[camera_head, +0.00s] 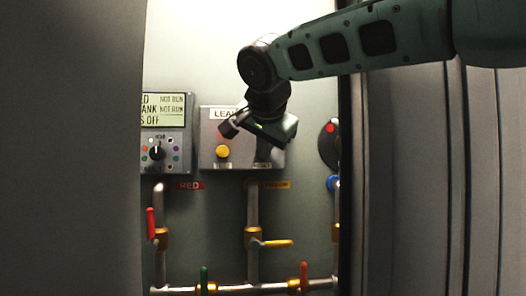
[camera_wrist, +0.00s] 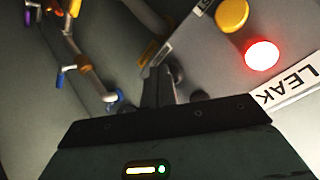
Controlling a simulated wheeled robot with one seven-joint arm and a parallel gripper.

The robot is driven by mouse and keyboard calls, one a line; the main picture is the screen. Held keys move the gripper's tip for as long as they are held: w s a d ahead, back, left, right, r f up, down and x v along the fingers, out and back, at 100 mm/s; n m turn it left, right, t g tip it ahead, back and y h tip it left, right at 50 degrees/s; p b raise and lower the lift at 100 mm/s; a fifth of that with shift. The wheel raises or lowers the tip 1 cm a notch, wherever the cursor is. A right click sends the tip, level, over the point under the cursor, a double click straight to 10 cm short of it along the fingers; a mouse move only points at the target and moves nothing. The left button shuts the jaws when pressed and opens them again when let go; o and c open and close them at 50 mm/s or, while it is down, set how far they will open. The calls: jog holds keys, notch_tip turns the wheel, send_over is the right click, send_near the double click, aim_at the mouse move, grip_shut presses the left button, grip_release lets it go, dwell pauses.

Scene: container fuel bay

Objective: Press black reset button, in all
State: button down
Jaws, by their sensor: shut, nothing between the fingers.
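The grey LEAK panel (camera_head: 208,140) hangs on the back wall, with a yellow button (camera_head: 222,151) at its lower left. My gripper (camera_head: 264,152) is in front of the panel's right half and hides much of it. In the wrist view my shut, empty fingers (camera_wrist: 159,75) reach the panel's lower edge area. A dark rounded shape, perhaps the black reset button (camera_wrist: 177,74), shows just beside the fingertips, partly hidden. I cannot tell whether they touch. The yellow button (camera_wrist: 232,15) and a lit red lamp (camera_wrist: 262,55) are clear of the fingers.
A control box (camera_head: 165,146) with a display and black knob is left of the panel. Below are pipes with a red valve handle (camera_head: 151,223), a yellow handle (camera_head: 276,243), a green handle (camera_head: 204,279) and an orange-red handle (camera_head: 304,276). A dark-edged wall stands at right.

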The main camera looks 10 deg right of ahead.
jog(key=shift+w, duration=0.2)
jog(key=shift+s, duration=0.15)
dwell(0.3)
jog(key=shift+s+b, duration=0.75)
jog(key=shift+s+a+b, duration=0.1)
jog(key=shift+s+b, duration=1.6)
jog(key=shift+s, duration=0.8)
